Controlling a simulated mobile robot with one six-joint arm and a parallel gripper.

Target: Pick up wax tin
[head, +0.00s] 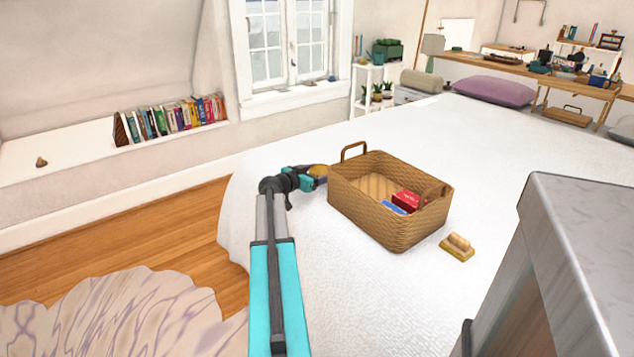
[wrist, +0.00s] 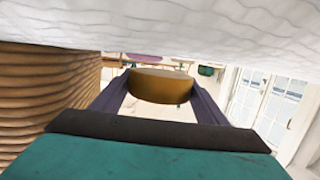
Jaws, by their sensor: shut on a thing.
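The wax tin (head: 318,170) is a small round golden-brown tin at the left side of the wicker basket (head: 375,213). My gripper (head: 314,175) is shut on it. In the wrist view the tin (wrist: 161,86) sits between the two dark fingers of my gripper (wrist: 160,92), with its rounded side and paler flat face showing. That view is upside down, with the white bed cover (wrist: 190,25) across the top. The tin is close to the bed; I cannot tell whether it touches it.
The basket holds a red box (head: 407,200) and a blue thing (head: 394,207). Its woven wall (wrist: 50,90) stands close beside my gripper. A wooden brush-like thing (head: 457,246) lies on the bed right of the basket. The bed (head: 300,235) is clear in front.

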